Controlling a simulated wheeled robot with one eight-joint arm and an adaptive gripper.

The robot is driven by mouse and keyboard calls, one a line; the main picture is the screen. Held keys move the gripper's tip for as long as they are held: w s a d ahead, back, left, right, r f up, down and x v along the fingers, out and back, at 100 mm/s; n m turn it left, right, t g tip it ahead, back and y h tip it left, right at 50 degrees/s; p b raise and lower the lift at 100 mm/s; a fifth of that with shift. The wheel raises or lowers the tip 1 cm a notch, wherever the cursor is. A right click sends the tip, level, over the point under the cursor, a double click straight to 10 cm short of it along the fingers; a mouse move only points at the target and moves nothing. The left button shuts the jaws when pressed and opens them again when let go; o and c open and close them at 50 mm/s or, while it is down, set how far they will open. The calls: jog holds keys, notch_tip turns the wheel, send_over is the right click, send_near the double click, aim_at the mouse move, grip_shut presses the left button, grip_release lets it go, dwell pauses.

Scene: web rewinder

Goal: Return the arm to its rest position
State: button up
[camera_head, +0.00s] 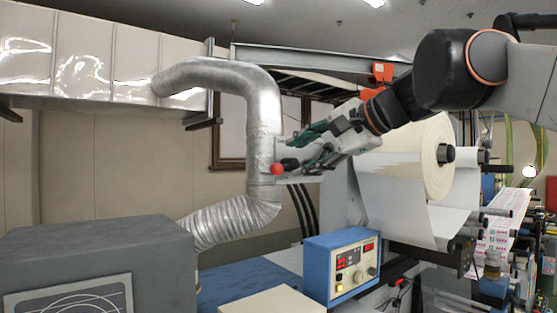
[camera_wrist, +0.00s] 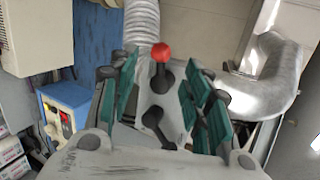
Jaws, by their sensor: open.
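My gripper (camera_head: 298,150) is at the end of my arm, which reaches in from the upper right. Its green-padded fingers are open, with nothing shut between them. A red ball knob (camera_head: 277,169) on a lever is at the fingertips, in front of the silver duct. In the wrist view the red knob (camera_wrist: 161,52) tops a short black stem on a light grey plate (camera_wrist: 150,95). The open gripper (camera_wrist: 158,85) has its fingers on both sides of this lever, apart from the knob. Whether any finger touches the lever's lower part is unclear.
The silver duct (camera_head: 263,130) bends down close left of my gripper. A blue control box (camera_head: 342,265) stands below it. A paper roll (camera_head: 425,165) is under my forearm at right. A grey machine housing (camera_head: 95,255) fills the lower left.

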jog(key=shift+f, duration=0.1)
jog(key=s+d+f+n+g+h, duration=0.1)
jog(key=s+d+f+n+h, duration=0.25)
jog(key=s+f, duration=0.85)
jog(key=s+d+f+n+g+h, duration=0.1)
jog(key=s+d+f+n+h, duration=0.25)
jog(key=f, duration=1.65)
jog(key=s+d+f+n+g+h, duration=0.15)
jog(key=s+d+f+n, duration=0.25)
jog(key=s+f, duration=0.85)
jog(key=w+f+b, duration=0.2)
jog(key=f+b, duration=1.5)
jog(key=f, duration=0.1)
jog(key=w+f+b, duration=0.2)
jog(key=f+b, duration=1.5)
jog(key=f, duration=0.2)
jog(key=shift+a+h, duration=0.3)
jog(key=shift+h, duration=0.05)
jog(key=shift+t, duration=0.25)
